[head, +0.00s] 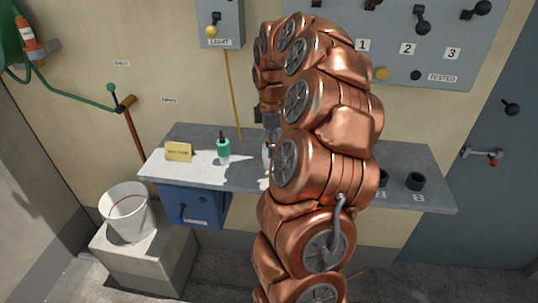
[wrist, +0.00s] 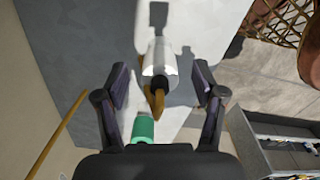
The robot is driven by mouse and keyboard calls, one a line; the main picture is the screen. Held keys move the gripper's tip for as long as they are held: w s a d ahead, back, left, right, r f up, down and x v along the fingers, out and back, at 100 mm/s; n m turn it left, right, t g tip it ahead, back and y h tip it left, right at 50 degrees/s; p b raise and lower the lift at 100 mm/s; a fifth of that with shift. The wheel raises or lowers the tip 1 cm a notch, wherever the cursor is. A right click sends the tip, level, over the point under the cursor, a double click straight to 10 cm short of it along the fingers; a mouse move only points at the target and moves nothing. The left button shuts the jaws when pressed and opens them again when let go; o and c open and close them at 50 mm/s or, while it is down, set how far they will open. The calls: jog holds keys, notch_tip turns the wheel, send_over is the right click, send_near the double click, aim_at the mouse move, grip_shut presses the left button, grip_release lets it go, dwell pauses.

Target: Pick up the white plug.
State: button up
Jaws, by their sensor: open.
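The white plug (wrist: 157,52) shows in the wrist view between my gripper's two fingers, with a dark grey end and a tan-brown piece below it. My gripper (wrist: 160,82) is open, one finger on each side of the plug, with gaps left and right. I cannot tell how far the plug is from the fingertips in depth. In the head view a sliver of the white plug (head: 266,156) shows on the grey shelf (head: 345,188), below my gripper (head: 269,122). My copper arm hides much of that spot.
A green-bodied item (head: 223,150) stands left of the plug, close to my gripper in the wrist view (wrist: 143,128). A yellow sign (head: 179,152) stands further left. Dark round sockets (head: 415,181) sit at the shelf's right. A white bucket (head: 127,211) stands lower left.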

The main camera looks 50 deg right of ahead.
jog(key=shift+w+a+f+p, duration=0.15)
jog(key=shift+f+p, duration=0.35)
jog(key=shift+f, duration=0.85)
jog(key=shift+w+a+f+p, duration=0.1)
jog(key=shift+f+p, duration=0.35)
jog(key=shift+f, duration=0.9)
jog(key=shift+c, duration=0.3)
grip_shut()
jog(key=shift+r, duration=0.1)
